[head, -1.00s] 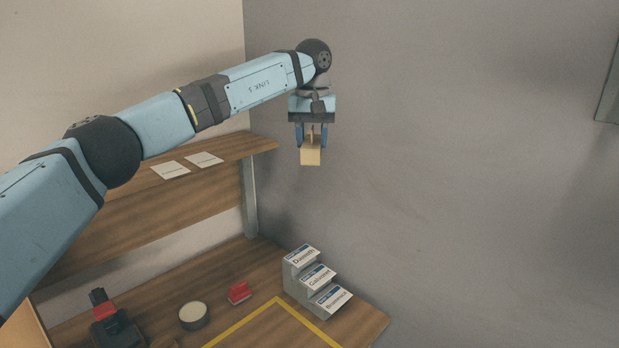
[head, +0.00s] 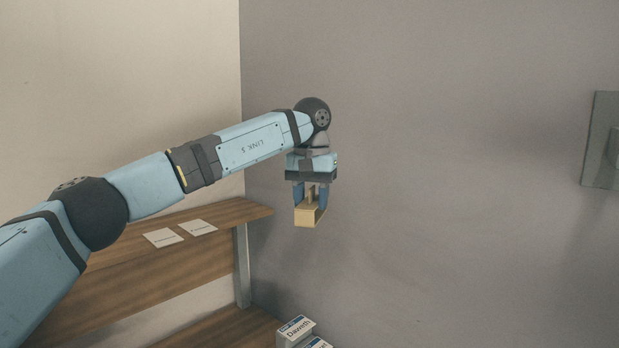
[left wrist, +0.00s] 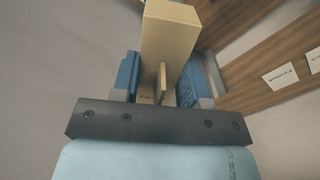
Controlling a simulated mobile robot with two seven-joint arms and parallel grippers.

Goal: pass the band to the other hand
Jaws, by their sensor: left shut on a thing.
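The band (head: 306,216) is a tan, box-shaped piece with a thin upright tab. It hangs in front of the grey wall, clear of the shelf and bench. My left gripper (head: 310,196) points down and is shut on it, with a blue finger on each side. In the left wrist view the band (left wrist: 168,45) sticks out beyond the fingers of my left gripper (left wrist: 160,85), and its tab stands between them. My right gripper is in neither view.
A wooden shelf (head: 130,262) with two white cards (head: 181,232) is at the left, on a grey post (head: 242,265). A stepped holder with name labels (head: 296,328) shows at the bottom. A grey wall panel (head: 602,140) is at the right. Free air lies right of the band.

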